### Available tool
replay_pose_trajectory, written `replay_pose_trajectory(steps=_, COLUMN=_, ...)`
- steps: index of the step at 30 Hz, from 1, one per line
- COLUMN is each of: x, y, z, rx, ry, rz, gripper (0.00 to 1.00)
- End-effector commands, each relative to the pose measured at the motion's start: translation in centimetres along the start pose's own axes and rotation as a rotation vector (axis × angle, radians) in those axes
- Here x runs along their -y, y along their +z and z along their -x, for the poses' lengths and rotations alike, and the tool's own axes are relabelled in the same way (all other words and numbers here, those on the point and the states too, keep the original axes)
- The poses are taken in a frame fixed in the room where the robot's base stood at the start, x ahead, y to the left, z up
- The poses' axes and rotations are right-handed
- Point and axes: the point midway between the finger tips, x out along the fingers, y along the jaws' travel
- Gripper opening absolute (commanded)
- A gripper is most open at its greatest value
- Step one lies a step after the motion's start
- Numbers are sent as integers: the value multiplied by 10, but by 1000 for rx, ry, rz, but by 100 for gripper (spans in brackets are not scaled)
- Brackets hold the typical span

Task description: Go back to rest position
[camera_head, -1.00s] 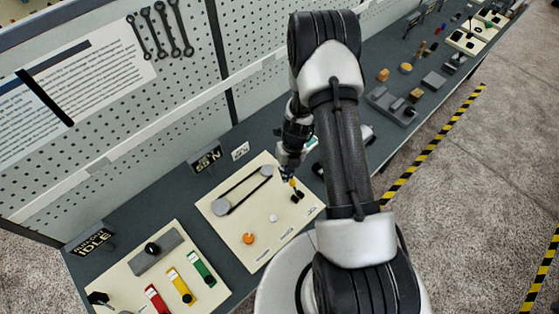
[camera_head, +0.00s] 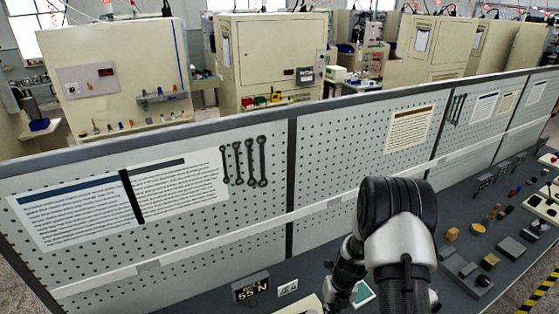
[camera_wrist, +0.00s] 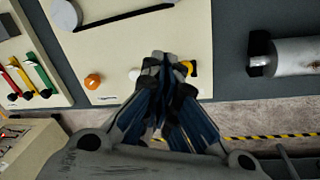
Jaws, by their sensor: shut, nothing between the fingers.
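My gripper (camera_wrist: 160,62) is shut and empty in the wrist view, with its fingertips together over a cream panel (camera_wrist: 120,40). Under and around it, the panel carries an orange knob (camera_wrist: 93,81), a white button, a yellow-and-black part (camera_wrist: 189,68) close to the right of the fingertips, and part of a grey pulley with a dark belt at the top. I cannot tell the height of the fingertips above the panel. In the head view my arm (camera_head: 400,245) rises at lower right and the gripper itself is hidden or out of frame.
A perforated board (camera_head: 240,200) with wrenches and notices stands behind the dark bench (camera_head: 450,215). A "55 N" display (camera_head: 250,287) stands at its foot. Blocks lie on the bench at right. A grey cylinder (camera_wrist: 296,57) lies right of the panel in the wrist view.

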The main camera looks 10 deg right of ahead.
Motion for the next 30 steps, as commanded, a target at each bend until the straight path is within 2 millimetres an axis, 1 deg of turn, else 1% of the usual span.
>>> replay_pose_trajectory(steps=2, x=-3, y=4, z=8, rx=15, ry=-3, rz=68, gripper=0)
replay_pose_trajectory(steps=4, x=-8, y=8, z=21, rx=33, ry=-8, rz=188, gripper=0)
replay_pose_trajectory(steps=7, x=-20, y=10, z=48, rx=67, ry=-25, rz=438, gripper=0)
replay_pose_trajectory(steps=10, x=-33, y=3, z=78, rx=97, ry=-56, rz=731, gripper=0)
replay_pose_trajectory(steps=12, x=-41, y=-7, z=96, rx=113, ry=-83, rz=935, gripper=0)
replay_pose_trajectory(steps=14, x=-48, y=-18, z=110, rx=124, ry=-111, rz=1110, gripper=0)
replay_pose_trajectory(steps=15, x=-53, y=-26, z=118, rx=129, ry=-130, rz=1226, gripper=0)
replay_pose_trajectory(steps=17, x=-58, y=-40, z=129, rx=135, ry=-165, rz=1399, gripper=0)
replay_pose_trajectory(steps=18, x=-62, y=-50, z=135, rx=137, ry=-190, rz=1514, gripper=0)
replay_pose_trajectory(steps=20, x=-67, y=-66, z=142, rx=136, ry=-230, rz=1684, gripper=0)
replay_pose_trajectory(steps=22, x=-70, y=-88, z=148, rx=128, ry=-281, rz=1881, gripper=0)
replay_pose_trajectory(steps=26, x=-75, y=-130, z=149, rx=91, ry=-387, rz=2241, gripper=0)
replay_pose_trajectory(steps=30, x=-74, y=-176, z=138, rx=14, ry=-515, rz=2611, gripper=0)
